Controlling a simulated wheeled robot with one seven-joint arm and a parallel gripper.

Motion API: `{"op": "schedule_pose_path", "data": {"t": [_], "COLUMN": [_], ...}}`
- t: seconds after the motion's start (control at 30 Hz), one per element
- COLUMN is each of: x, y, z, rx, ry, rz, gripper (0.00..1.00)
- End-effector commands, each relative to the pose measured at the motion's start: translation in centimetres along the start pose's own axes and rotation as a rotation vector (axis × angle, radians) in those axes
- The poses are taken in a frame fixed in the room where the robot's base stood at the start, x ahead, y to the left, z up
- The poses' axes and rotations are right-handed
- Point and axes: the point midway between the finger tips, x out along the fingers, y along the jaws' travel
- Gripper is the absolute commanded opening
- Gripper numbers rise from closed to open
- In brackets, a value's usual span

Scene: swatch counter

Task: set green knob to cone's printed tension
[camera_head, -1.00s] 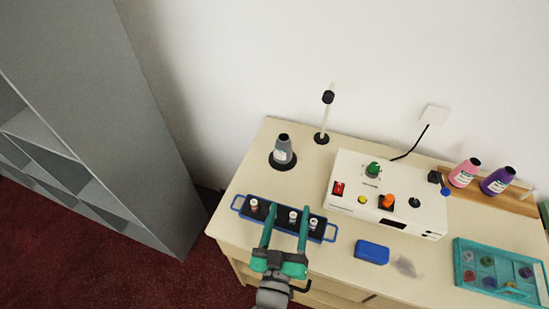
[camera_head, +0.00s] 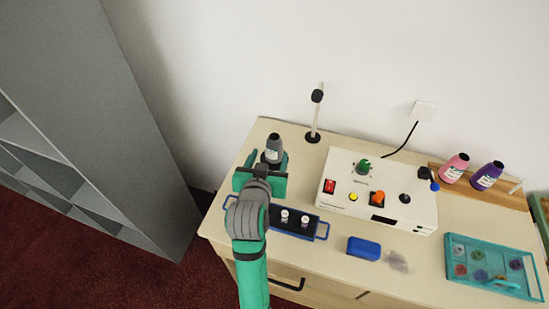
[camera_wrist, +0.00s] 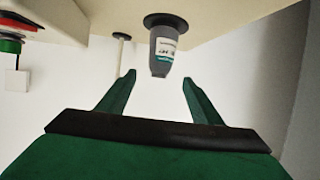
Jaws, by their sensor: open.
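The green knob (camera_head: 363,166) stands on the top left of the white control box (camera_head: 340,204); part of a green knob also shows at the left edge of the wrist view (camera_wrist: 10,46). The grey thread cone (camera_head: 273,147) stands on a dark round base at the counter's back left. In the wrist view the cone (camera_wrist: 161,66) carries a white and teal label whose print is too small to read. My gripper (camera_head: 264,160) is open around or just short of the cone, with one finger on each side and apart from it in the wrist view (camera_wrist: 159,80).
A blue-handled dark tray (camera_head: 321,227) with small spools lies under my arm. A blue block (camera_head: 363,248) and a teal sorting tray (camera_head: 452,270) lie to the right. Pink (camera_head: 454,167) and purple (camera_head: 487,176) cones stand at back right.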

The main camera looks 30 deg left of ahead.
Motion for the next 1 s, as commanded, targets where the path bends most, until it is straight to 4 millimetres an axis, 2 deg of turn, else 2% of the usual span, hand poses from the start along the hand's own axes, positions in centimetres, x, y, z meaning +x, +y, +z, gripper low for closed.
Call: {"op": "schedule_pose_path", "data": {"t": [0.23, 0.7, 1.0], "x": [1.9, 9.1, 10.8], "y": [-0.3, -0.2, -0.2], "z": [0.0, 0.1, 0.1], "rx": [0.001, 0.001, 0.001], "ry": [-0.008, -0.007, -0.006], "rz": [-0.004, -0.003, -0.003], "gripper": [0.59, 0.59, 0.59]}}
